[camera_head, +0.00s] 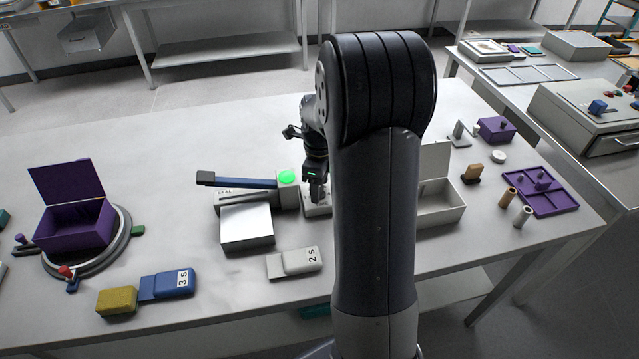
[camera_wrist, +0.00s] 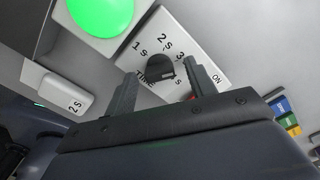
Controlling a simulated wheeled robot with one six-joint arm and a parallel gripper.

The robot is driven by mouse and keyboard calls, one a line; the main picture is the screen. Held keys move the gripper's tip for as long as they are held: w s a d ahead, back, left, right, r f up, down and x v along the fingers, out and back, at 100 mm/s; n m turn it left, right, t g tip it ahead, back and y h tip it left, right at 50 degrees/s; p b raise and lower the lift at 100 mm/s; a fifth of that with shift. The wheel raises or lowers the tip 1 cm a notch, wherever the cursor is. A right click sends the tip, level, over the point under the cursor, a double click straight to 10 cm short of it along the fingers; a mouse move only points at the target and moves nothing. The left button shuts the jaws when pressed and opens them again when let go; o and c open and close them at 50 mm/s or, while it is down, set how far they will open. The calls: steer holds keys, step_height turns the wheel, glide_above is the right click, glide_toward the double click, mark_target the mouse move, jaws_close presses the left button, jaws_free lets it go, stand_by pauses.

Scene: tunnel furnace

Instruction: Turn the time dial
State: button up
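The time dial is a dark round knob (camera_wrist: 160,68) on a white panel marked TIME, 1 s, 2 s, 3 s and ON. In the wrist view my gripper (camera_wrist: 167,84) is open, with one finger to each side of the knob. I cannot tell whether either finger touches it. The knob's pointer setting is not clear. In the head view my gripper (camera_head: 317,197) points down at the white dial panel (camera_head: 320,210), and the knob is hidden there. A green lit lamp (camera_head: 288,177) is beside the panel; it also shows in the wrist view (camera_wrist: 100,14).
A sealing machine with a blue lever (camera_head: 238,182) and a silver block (camera_head: 246,226) is left of my gripper. A white 2 s block (camera_head: 296,262) and a blue 3 s block (camera_head: 168,284) lie in front. An open white box (camera_head: 440,205) is at right.

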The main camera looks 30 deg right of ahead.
steer(key=shift+r, duration=0.1)
step_height(320, 180, up, 11)
steer(key=shift+f, duration=0.2)
stand_by(0.4)
step_height(320, 180, down, 11)
steer(key=shift+r, duration=0.1)
stand_by(0.5)
steer(key=shift+n, duration=0.3)
